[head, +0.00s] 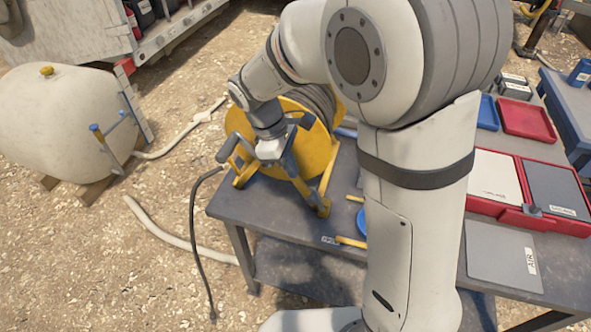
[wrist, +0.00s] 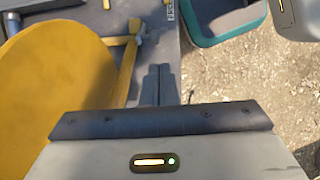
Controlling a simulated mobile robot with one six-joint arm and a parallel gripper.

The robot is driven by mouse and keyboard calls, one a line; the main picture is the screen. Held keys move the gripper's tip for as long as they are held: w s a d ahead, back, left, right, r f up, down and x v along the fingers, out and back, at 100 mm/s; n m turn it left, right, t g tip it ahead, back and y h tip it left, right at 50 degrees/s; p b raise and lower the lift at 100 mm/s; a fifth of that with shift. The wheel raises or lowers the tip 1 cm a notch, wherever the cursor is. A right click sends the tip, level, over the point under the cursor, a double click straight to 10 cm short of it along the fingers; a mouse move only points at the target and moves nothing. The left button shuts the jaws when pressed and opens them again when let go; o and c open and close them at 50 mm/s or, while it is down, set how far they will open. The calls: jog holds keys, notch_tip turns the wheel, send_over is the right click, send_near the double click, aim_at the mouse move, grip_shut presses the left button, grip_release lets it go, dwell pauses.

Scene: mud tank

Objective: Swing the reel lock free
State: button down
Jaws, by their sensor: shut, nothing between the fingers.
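A yellow cable reel (head: 306,130) stands on the dark grey workbench, partly hidden by my arm. Its yellow disc (wrist: 60,85) fills the left of the wrist view. A yellow frame bar (wrist: 128,68) with a small grey fitting (wrist: 146,33) runs along the disc's edge; I cannot tell for sure whether this fitting is the reel lock. My gripper (wrist: 158,72) is shut and empty, with its fingers together just right of the bar. In the head view my gripper (head: 290,168) is at the reel's near side; contact cannot be told.
The workbench (head: 275,208) also carries a red case (head: 497,212), a red tray (head: 526,118) and a grey panel (head: 504,262) to the right. A dark hose (head: 193,230) hangs off its left edge. A cream tank (head: 60,120) stands left on open gravel.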

notch_tip(320, 180, down, 10)
jog(key=d+n+p, duration=0.1)
jog(key=shift+d+f+n+h+p, duration=0.2)
jog(key=shift+d+n+h+p, duration=0.05)
jog(key=shift+n+h+p, duration=0.05)
dwell(0.3)
jog(key=shift+s+r, duration=0.1)
jog(key=shift+s, duration=0.05)
